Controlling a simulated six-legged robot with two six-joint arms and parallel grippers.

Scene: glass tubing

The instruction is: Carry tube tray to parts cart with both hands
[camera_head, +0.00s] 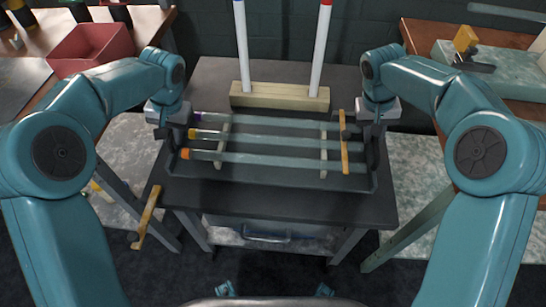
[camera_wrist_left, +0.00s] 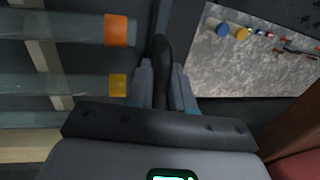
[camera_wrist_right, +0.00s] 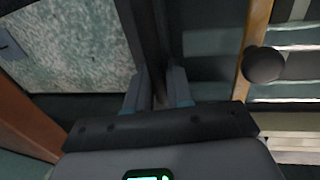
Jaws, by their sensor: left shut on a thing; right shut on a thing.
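The tube tray (camera_head: 275,185) is dark and holds glass tubes with an orange (camera_head: 185,154), a yellow (camera_head: 192,134) and a purple end, lying across pale strips. It is over the dark top of a cart (camera_head: 290,208); I cannot tell whether it rests there or hangs just above. My left gripper (camera_head: 172,128) is shut on the tray's left side; its wrist view shows the fingers (camera_wrist_left: 162,85) around a dark handle. My right gripper (camera_head: 372,122) is shut on the tray's right side, its fingers (camera_wrist_right: 158,88) around a dark edge. The contact is partly hidden in the head view.
A wooden block (camera_head: 280,97) with two upright white rods stands behind the tray. A tan bar (camera_head: 343,150) with a dark knob crosses the tray's right end. Benches flank both sides, with a red bin (camera_head: 90,45) on the left. A tan handle (camera_head: 148,215) sticks out front left.

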